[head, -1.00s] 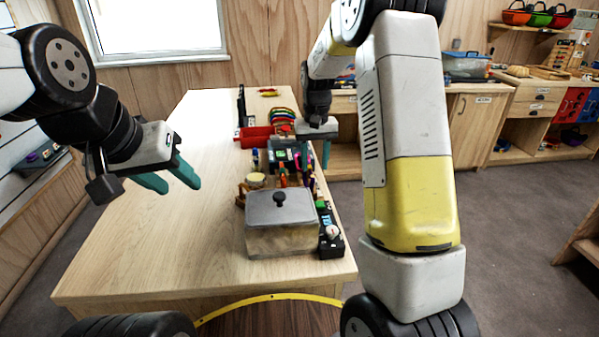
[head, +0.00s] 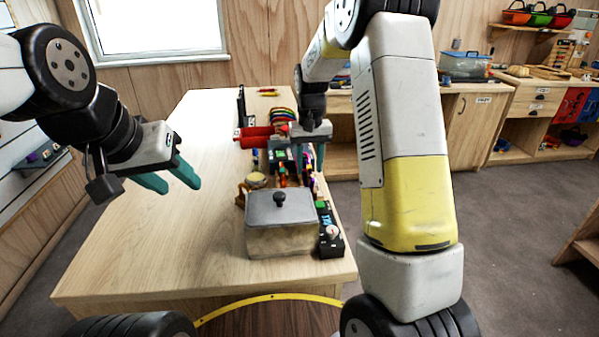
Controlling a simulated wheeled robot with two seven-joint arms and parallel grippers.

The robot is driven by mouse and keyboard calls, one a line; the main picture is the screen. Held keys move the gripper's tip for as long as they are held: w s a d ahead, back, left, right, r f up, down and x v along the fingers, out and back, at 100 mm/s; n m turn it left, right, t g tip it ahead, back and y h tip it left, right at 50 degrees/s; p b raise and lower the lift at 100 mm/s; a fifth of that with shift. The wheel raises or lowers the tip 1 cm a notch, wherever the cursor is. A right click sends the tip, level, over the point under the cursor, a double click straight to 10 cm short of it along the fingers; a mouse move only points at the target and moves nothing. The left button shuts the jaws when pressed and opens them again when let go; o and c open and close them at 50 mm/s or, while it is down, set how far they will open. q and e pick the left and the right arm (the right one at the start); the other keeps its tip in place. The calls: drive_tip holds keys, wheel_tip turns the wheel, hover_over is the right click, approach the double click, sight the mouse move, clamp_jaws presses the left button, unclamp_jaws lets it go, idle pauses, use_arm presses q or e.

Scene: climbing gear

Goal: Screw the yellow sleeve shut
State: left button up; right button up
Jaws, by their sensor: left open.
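My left gripper (head: 179,184) hangs open and empty above the left part of the wooden table (head: 150,230), its teal fingers apart. My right gripper (head: 309,154) points down over the crowded right side of the table, behind the lidded box. One teal finger shows clearly; the other blends into the gear around it. I cannot tell whether it holds anything. I cannot pick out the yellow sleeve with certainty. A small yellow and red item (head: 268,92) lies at the table's far end, too small to identify.
A grey lidded box (head: 281,228) stands at the near right of the table, with a black device (head: 331,238) beside it. A red cylinder (head: 256,137) and coloured loops (head: 283,115) lie farther back. The table's left half is clear.

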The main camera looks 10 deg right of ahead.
drive_tip(key=shift+f, duration=1.05)
drive_tip(key=shift+d, duration=0.75)
drive_tip(key=shift+r, duration=0.15)
drive_tip(key=shift+r, duration=1.3)
drive_tip(key=shift+a, duration=0.15)
drive_tip(key=shift+a, duration=0.6)
drive_tip(key=shift+f, duration=0.15)
